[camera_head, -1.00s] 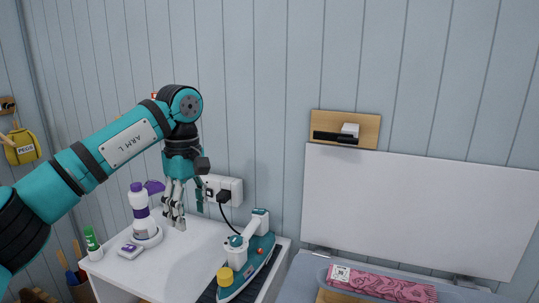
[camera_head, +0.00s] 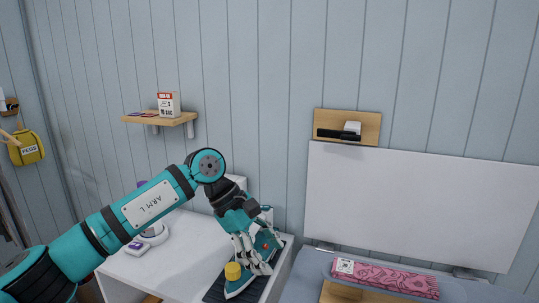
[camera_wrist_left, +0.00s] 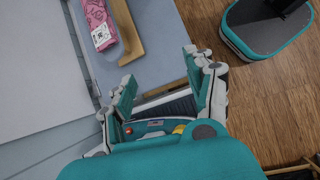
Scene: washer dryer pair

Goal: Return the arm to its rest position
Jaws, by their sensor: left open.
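My left arm reaches in from the left in the head view, bent down at its wrist. My left gripper (camera_head: 254,256) is in front of the iron and hides part of it. In the left wrist view the left gripper (camera_wrist_left: 158,92) has its fingers spread, with nothing held between them. The teal iron (camera_head: 268,242) stands on a dark mat on the white cabinet top; part of it also shows in the left wrist view (camera_wrist_left: 150,126). Whether the fingers touch the iron I cannot tell. My right gripper is not in view.
A white cabinet top (camera_head: 190,246) lies under the arm. A wall shelf (camera_head: 160,118) holds a box (camera_head: 168,104). A pink patterned package (camera_head: 390,279) lies to the right, before a white raised panel (camera_head: 420,205). A yellow peg bag (camera_head: 27,148) hangs at left.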

